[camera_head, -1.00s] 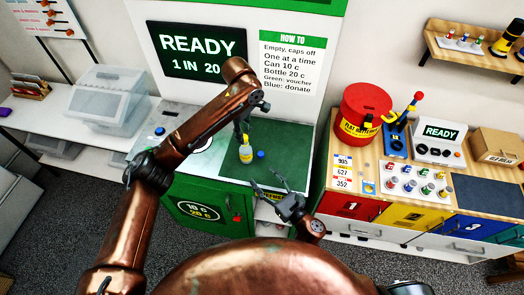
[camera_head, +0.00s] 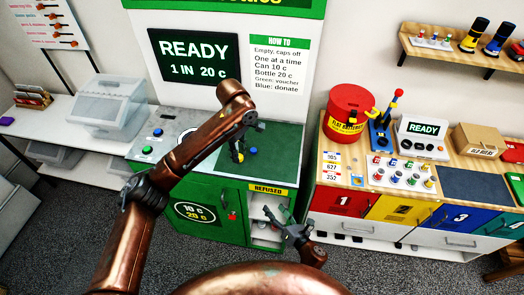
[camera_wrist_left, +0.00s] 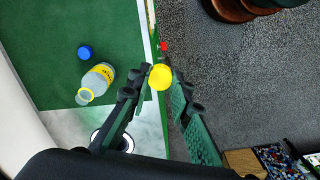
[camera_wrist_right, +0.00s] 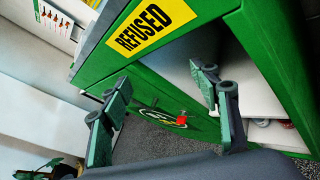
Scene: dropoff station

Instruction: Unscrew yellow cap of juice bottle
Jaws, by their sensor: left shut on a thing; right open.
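In the left wrist view, the yellow cap (camera_wrist_left: 160,77) is held between the fingertips of my left gripper (camera_wrist_left: 158,84), which is shut on it. The clear juice bottle (camera_wrist_left: 97,80) with a yellow label is apart from the gripper, on the green mat; its neck shows a yellow ring and no cap. I cannot tell surely whether it stands upright. In the head view, my left gripper (camera_head: 238,156) is over the mat and largely hides the bottle. My right gripper (camera_head: 279,212) is open and empty, in front of the green cabinet; it also shows in the right wrist view (camera_wrist_right: 158,88).
A blue cap (camera_head: 253,151) lies on the green mat (camera_head: 285,140). Below is an open compartment under the REFUSED sign (camera_head: 269,191). To the right stands a wooden counter with a red battery bin (camera_head: 347,113) and several small items. The mat's right part is clear.

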